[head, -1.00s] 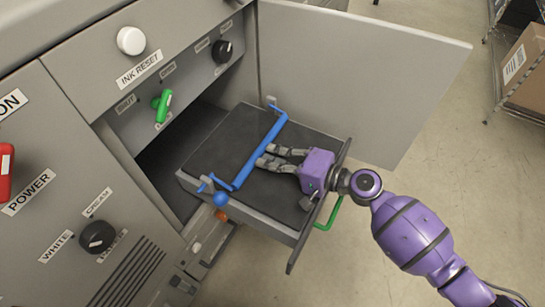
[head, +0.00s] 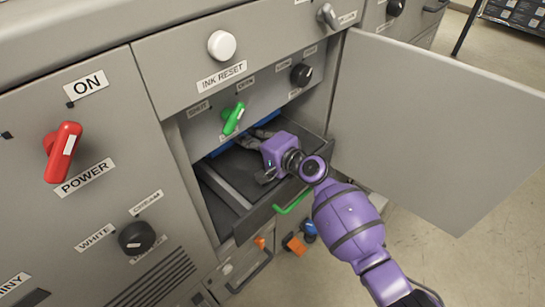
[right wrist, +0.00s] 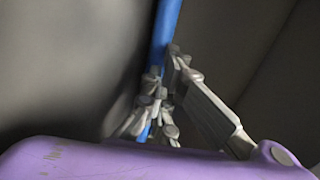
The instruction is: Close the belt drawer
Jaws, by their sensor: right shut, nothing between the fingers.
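My left gripper is not in view.
An open grey door (head: 430,125) stands to the right of the bay. A green knob (head: 232,118) is above the drawer, with a black knob (head: 301,75) to its right. Orange and blue knobs (head: 296,243) are below the drawer. Floor is clear at lower right.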

